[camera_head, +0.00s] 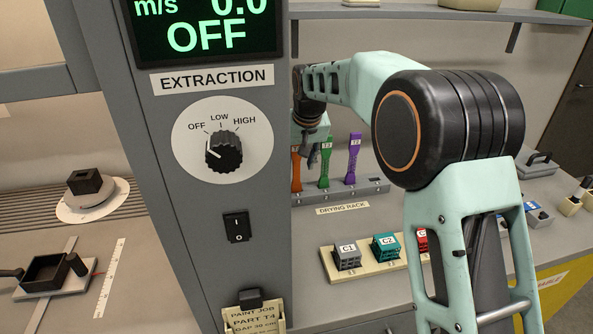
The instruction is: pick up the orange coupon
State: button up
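The orange coupon (296,174) stands upright at the left end of the grey drying rack (372,188). Only a narrow part of it shows beside the edge of the grey control panel, and its upper part is hidden. My gripper (311,160) hangs beside and above the orange coupon, small and partly hidden in this view. I cannot tell whether its fingers are apart or closed, or whether they touch the coupon. A green coupon (325,165) and a purple coupon (353,158) stand upright in the rack to the right.
The grey control panel (260,200) with a dial (224,154) stands close on the left. A tray (374,263) with small lattice blocks (347,256) lies in front of the rack. My arm covers much of the right side. A shelf (400,13) runs above.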

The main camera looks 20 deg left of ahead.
aim_at(297, 166)
jog(key=x, duration=0.5)
jog(key=shift+a+r, duration=0.1)
jog(key=shift+a, duration=0.15)
jog(key=shift+c, duration=0.7)
grip_shut()
